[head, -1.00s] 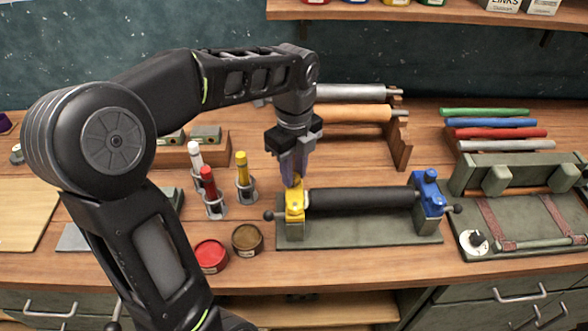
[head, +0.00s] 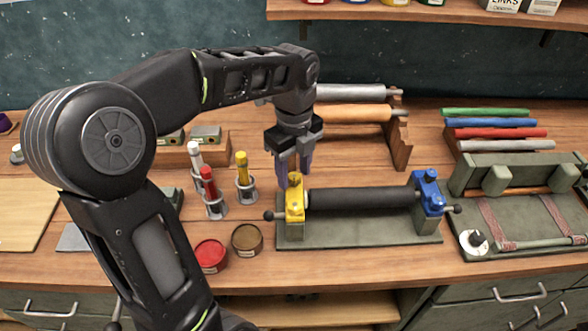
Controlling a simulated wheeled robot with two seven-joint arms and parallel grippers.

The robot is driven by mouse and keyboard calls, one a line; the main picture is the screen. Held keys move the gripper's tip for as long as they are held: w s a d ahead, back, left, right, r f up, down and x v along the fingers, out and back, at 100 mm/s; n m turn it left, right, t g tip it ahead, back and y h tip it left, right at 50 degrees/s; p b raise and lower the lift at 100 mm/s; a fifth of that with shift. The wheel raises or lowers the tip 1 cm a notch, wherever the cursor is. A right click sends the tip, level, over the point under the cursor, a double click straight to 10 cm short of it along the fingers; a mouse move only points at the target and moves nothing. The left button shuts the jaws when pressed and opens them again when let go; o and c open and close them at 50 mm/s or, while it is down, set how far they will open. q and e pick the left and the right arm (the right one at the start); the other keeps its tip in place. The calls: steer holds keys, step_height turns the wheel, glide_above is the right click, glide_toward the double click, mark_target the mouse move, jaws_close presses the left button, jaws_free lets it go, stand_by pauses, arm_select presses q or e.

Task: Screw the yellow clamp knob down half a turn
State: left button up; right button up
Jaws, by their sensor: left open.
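The yellow clamp (head: 295,208) stands at the left end of a black roller (head: 360,198) on a grey-green base plate (head: 350,234). Its knob (head: 294,180) shows on top, brownish yellow. My left gripper (head: 293,180) points down just above and behind the knob. Its fingers are apart, one on the left and one on the right, with the knob's top showing between or in front of them. I cannot tell whether they touch it. A blue clamp (head: 428,190) stands at the roller's right end. My right gripper is not in view.
Marker holders with white, red and yellow sticks (head: 243,178) stand left of the clamp. A red tin (head: 210,256) and a brown tin (head: 247,238) sit in front. A rack with rollers (head: 400,142) stands behind. Another press (head: 515,215) is at right.

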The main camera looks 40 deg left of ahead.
mark_target(294, 175)
arm_select(q)
step_height(294, 175, up, 5)
steer(key=shift+r+b, duration=0.15)
steer(key=shift+b, duration=0.25)
steer(key=shift+r+p, duration=0.65)
steer(key=shift+r, duration=0.65)
